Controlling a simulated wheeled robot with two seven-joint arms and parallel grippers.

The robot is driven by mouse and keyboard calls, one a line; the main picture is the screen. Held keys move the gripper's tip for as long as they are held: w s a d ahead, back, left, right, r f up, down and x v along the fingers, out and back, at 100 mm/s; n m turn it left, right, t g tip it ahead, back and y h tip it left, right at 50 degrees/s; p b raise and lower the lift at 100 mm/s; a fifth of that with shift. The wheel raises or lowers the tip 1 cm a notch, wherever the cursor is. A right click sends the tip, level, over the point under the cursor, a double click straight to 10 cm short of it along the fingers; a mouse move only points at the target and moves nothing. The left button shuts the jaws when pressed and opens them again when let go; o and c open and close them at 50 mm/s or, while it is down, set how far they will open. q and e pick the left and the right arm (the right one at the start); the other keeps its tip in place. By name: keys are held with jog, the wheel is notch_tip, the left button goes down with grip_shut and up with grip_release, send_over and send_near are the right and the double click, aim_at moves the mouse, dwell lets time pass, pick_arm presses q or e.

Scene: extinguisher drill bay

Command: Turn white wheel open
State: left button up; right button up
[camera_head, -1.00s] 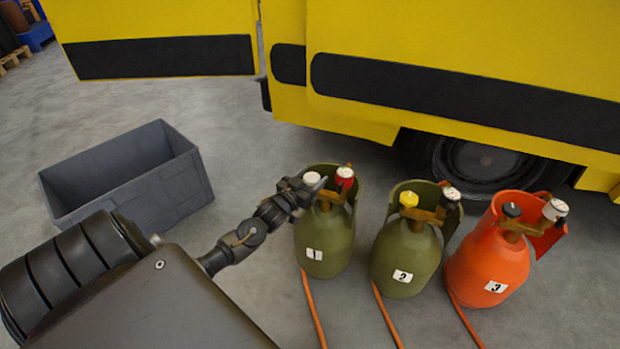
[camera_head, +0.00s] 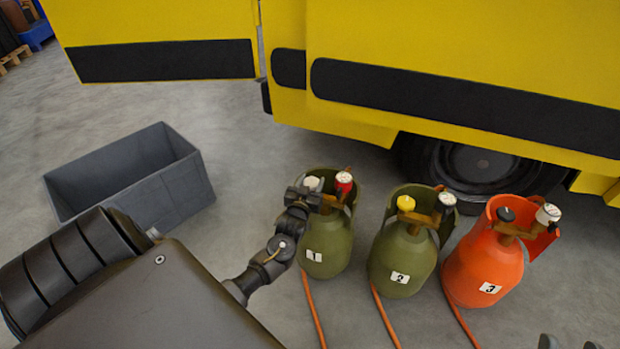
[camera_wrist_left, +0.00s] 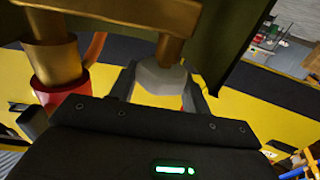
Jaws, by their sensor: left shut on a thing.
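The white wheel (camera_head: 312,183) sits on top of the green cylinder (camera_head: 325,245) labelled 1, left of a red-and-white cap (camera_head: 343,182). My left gripper (camera_head: 308,194) is at the white wheel and partly hides it. In the left wrist view, the pale, many-sided wheel (camera_wrist_left: 160,78) sits between the two fingers, which are shut on it. A brass fitting (camera_wrist_left: 165,48) joins it. Two dark tips of my right gripper (camera_head: 570,343) show at the bottom right edge, apart with nothing seen between them.
A green cylinder (camera_head: 400,262) labelled 2, with a yellow wheel, and an orange cylinder (camera_head: 482,265) labelled 3 stand to the right. Orange hoses run from them across the floor. A grey open bin (camera_head: 175,190) is at left. A yellow vehicle (camera_head: 460,50) stands behind.

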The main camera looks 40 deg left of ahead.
pick_arm(q)
jog(key=n+g+y, duration=0.1)
jog(key=n+y, duration=0.1)
jog(key=y, duration=0.1)
jog(key=shift+g, duration=0.3)
jog(key=shift+n+g+y, duration=0.8)
jog(key=shift+n+y, duration=0.1)
jog(key=shift+y, duration=0.1)
pick_arm(e)
jog(key=shift+w+a+f+g, duration=0.25)
jog(key=shift+a+f+g, duration=0.35)
jog(key=shift+g, duration=0.3)
pick_arm(q)
jog(key=shift+y, duration=0.3)
pick_arm(e)
jog(key=shift+r, duration=0.1)
pick_arm(q)
jog(key=o, duration=1)
jog(key=shift+c, duration=0.2)
